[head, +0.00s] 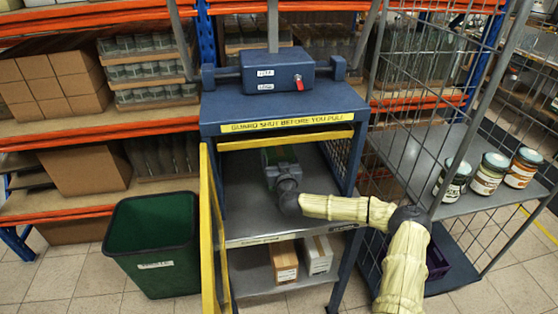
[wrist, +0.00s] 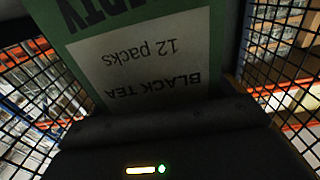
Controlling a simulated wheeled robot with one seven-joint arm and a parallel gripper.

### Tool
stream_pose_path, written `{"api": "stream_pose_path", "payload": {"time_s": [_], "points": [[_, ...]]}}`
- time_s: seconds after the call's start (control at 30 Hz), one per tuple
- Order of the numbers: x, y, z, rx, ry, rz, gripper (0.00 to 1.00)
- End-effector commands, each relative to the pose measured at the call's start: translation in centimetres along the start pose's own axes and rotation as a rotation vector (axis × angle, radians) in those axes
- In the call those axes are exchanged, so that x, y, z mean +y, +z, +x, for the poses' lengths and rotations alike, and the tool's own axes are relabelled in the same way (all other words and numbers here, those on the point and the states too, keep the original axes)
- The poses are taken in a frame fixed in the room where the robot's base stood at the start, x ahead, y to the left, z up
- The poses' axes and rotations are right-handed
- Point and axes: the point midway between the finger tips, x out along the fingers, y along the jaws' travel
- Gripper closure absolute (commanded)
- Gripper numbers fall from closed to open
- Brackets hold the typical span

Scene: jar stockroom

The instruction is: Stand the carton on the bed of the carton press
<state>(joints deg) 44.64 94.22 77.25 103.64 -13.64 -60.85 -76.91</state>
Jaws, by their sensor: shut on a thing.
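The carton press (head: 285,108) is a blue frame with a yellow strip across its front. Its grey bed (head: 243,210) shows inside the open front. My gripper (head: 284,174) reaches in over the bed and is shut on the green carton (head: 268,171), which is mostly hidden behind it. In the wrist view the carton (wrist: 140,60) fills the top middle, its pale label reading "BLACK TEA 12 packs" upside down. My gripper's dark body (wrist: 165,135) lies across the lower part. I cannot tell whether the carton touches the bed.
The yellow-edged guard (head: 208,235) stands open at the press's left. Mesh walls flank the inside. Two small boxes (head: 285,262) sit on the shelf below. A green bin (head: 155,245) stands left; a mesh rack with several jars (head: 488,174) stands right, close to my arm.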

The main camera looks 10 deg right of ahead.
Motion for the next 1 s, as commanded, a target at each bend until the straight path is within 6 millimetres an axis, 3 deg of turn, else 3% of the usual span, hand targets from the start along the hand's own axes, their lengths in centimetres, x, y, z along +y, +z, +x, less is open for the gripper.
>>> {"api": "stream_pose_path", "payload": {"time_s": [0.4, 0.43, 0.5, 0.8, 1.0], "points": [[0.0, 0.4, 0.1, 0.001, 0.000, -0.002, 0.55], [0.0, 0.3, 0.1, 0.001, 0.000, -0.002, 0.14], [0.0, 0.3, 0.1, 0.001, 0.000, -0.001, 0.00], [0.0, 0.1, 0.1, 0.000, 0.000, -0.001, 0.00], [0.0, 0.2, -1.5, 0.001, -0.001, -0.004, 0.00]]}}
